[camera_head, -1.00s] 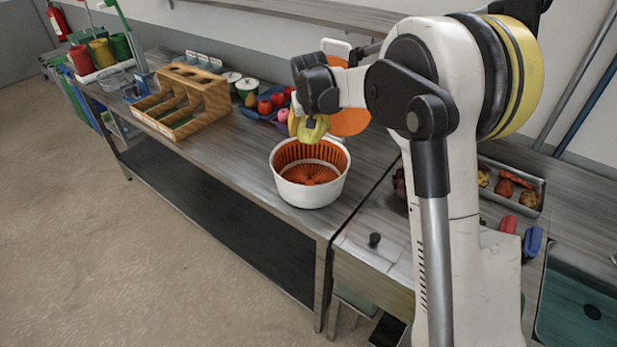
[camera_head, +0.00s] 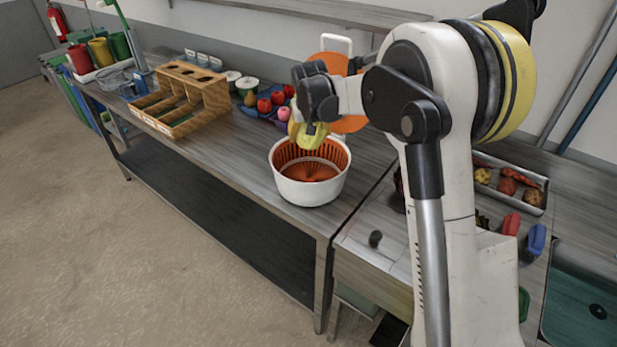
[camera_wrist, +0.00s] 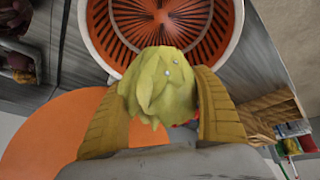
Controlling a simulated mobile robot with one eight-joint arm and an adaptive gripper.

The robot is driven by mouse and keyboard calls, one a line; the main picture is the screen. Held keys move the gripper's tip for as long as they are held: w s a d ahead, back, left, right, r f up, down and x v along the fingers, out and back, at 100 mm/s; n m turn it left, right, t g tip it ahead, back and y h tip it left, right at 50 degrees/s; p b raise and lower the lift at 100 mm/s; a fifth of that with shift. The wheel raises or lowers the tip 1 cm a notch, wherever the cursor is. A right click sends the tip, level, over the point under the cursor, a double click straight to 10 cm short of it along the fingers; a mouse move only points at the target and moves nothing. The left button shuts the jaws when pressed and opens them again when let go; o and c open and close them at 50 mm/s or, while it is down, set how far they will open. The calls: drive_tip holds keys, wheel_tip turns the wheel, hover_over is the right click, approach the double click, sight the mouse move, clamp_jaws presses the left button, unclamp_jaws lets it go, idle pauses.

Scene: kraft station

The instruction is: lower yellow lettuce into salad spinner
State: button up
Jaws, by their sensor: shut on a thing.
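The yellow lettuce (camera_wrist: 161,82) is a yellow-green leafy head. My gripper (camera_wrist: 162,108) is shut on it, with a finger pad on each side. In the head view the lettuce (camera_head: 310,142) hangs from my gripper (camera_head: 310,128) over the back part of the salad spinner's opening. The salad spinner (camera_head: 310,190) is a white bowl with an orange slotted basket, standing open on the bench. In the wrist view the spinner's basket (camera_wrist: 165,25) lies beyond the lettuce, which covers part of its near rim. The basket floor that shows is bare.
An orange disc (camera_head: 343,70) stands just behind my gripper. Red fruit on a blue tray (camera_head: 262,113) and a wooden compartment box (camera_head: 190,98) are to the left. A metal tray of food (camera_head: 512,185) is at right. The bench left of the spinner is clear.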

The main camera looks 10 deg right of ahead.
wheel_tip(320, 180, down, 7)
drive_tip(key=b, duration=0.4)
idle(0.7)
drive_tip(key=shift+f+b, duration=2.05)
drive_tip(key=shift+f, duration=0.75)
idle(1.4)
idle(0.4)
drive_tip(key=o, duration=1.3)
drive_tip(key=shift+r, duration=0.1)
drive_tip(key=v, duration=1.2)
drive_tip(key=s+r, duration=0.5)
drive_tip(key=s, duration=0.6)
drive_tip(key=s+f, duration=0.1)
drive_tip(key=s, duration=0.7)
drive_tip(key=s+f+t+y, duration=0.1)
drive_tip(key=s+f, duration=0.1)
drive_tip(key=s, duration=0.6)
drive_tip(key=s+f+t, duration=0.1)
drive_tip(key=s+f, duration=0.1)
drive_tip(key=s, duration=0.6)
drive_tip(key=shift+d, duration=0.4)
